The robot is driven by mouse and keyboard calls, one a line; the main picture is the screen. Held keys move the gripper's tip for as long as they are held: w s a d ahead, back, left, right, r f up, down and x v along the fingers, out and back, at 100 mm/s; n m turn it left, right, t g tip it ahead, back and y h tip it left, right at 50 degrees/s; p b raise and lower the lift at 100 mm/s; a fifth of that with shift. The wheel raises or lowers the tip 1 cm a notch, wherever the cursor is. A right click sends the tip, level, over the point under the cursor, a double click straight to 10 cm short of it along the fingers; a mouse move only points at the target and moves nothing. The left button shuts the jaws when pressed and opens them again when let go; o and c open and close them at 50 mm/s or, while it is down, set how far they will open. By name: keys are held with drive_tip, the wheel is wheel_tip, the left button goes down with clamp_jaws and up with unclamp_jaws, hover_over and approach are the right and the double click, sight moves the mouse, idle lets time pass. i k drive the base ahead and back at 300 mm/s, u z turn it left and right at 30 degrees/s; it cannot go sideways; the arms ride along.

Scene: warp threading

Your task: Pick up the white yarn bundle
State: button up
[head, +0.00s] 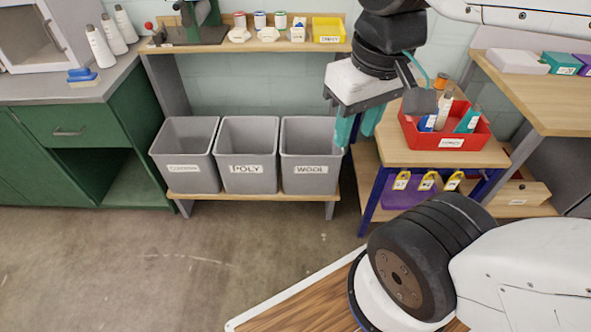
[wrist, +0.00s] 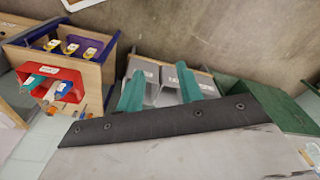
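No white yarn bundle can be told for certain. Small white pieces (head: 268,34) sit at the front of the back shelf, below several coloured spools, too small to identify. Tall white cones (head: 100,46) stand on the counter at the far left. My gripper (head: 358,127) hangs with its teal fingers pointing down, between the grey bins and the red tray, right of and below the shelf pieces. In the wrist view my gripper (wrist: 160,76) has its two teal fingers wide apart with nothing between them.
Grey bins (head: 248,154) labelled POLY and WOOL stand below the shelf. A red tray (head: 452,136) of bottles sits on a wooden cart at right, close to my gripper. A yellow bin (head: 328,30) is on the shelf. The floor (head: 130,255) in front is clear.

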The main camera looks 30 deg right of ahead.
sight(239, 34)
drive_tip(key=u, duration=0.4)
drive_tip(key=i, duration=0.55)
drive_tip(key=u, duration=0.45)
drive_tip(key=i, duration=1.4)
drive_tip(key=z, duration=1.15)
drive_tip(key=i, duration=0.55)
drive_tip(key=z, duration=0.7)
